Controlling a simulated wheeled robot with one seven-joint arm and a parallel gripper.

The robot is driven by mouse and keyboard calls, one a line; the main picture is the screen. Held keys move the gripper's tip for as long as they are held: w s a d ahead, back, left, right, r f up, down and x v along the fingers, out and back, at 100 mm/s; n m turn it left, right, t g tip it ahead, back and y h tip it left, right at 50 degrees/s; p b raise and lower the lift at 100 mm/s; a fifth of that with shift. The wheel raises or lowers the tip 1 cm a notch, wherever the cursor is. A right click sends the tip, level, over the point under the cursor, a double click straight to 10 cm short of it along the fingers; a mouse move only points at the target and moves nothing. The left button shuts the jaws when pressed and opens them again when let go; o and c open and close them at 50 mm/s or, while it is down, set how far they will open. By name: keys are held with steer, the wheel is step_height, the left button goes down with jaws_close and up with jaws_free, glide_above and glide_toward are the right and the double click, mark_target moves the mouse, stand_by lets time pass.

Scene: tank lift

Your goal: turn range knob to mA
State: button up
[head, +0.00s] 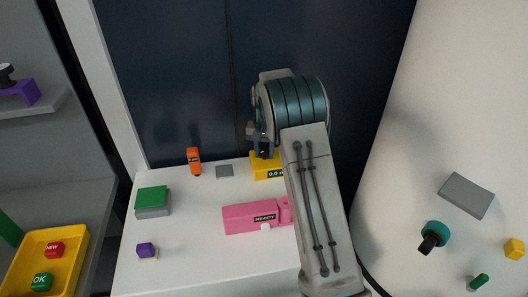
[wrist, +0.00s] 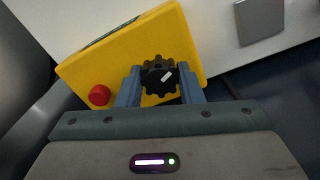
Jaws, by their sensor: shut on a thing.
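The yellow meter (head: 262,170) stands at the back of the white table, partly hidden by my arm, with a display reading "0.0" and a cut-off unit. In the wrist view the yellow meter (wrist: 105,65) fills the upper middle. Its black ribbed range knob (wrist: 159,76) carries a white pointer mark. My gripper (wrist: 160,84) has its two blue-grey fingers on either side of the knob and is shut on it. In the head view my gripper (head: 262,148) is over the meter, mostly behind my arm. The range labels around the knob cannot be read.
A red button (wrist: 99,95) sits on the meter beside the left finger. A pink device marked READY (head: 245,217), a green-topped block (head: 152,201) and a purple piece (head: 146,250) are nearer the front.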

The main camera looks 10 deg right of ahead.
mark_target(264, 151)
steer(key=m, duration=0.4)
steer(key=shift+m, duration=0.4)
stand_by(0.4)
steer(key=o, duration=1)
steer(key=shift+c, duration=0.2)
steer(key=shift+r, duration=0.1)
step_height(264, 151, up, 14)
steer(key=shift+b, duration=0.4)
